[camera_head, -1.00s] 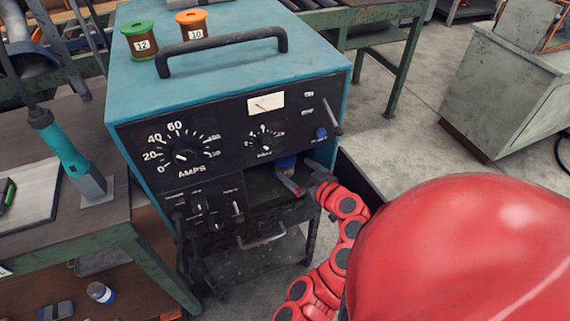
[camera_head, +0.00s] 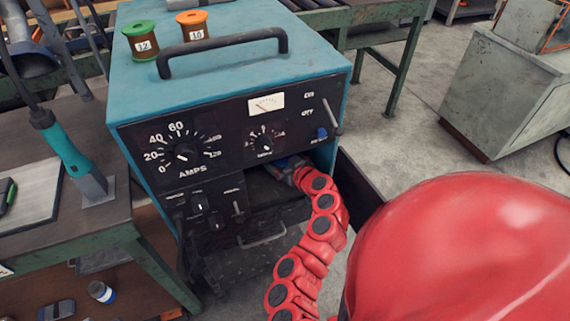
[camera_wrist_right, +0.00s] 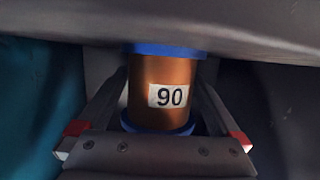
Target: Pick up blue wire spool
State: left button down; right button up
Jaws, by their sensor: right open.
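The blue wire spool (camera_wrist_right: 160,82) has blue flanges, copper-coloured wire and a white label reading 90. In the right wrist view it stands upright between the two fingers of my right gripper (camera_wrist_right: 160,110). The fingers are open, with a gap on each side of the spool. In the head view the spool is mostly hidden by my right arm, inside the open bay (camera_head: 262,190) of the teal welding machine (camera_head: 215,110). My left gripper is in neither view.
The bay's dark upper edge (camera_wrist_right: 160,22) is close above the spool. A green spool (camera_head: 142,42) labelled 12 and an orange spool (camera_head: 193,26) labelled 10 stand on the machine top by a black handle (camera_head: 225,46). A workbench (camera_head: 80,215) is at left.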

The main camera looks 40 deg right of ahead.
grip_shut()
jog(key=shift+r, duration=0.1)
dwell(0.3)
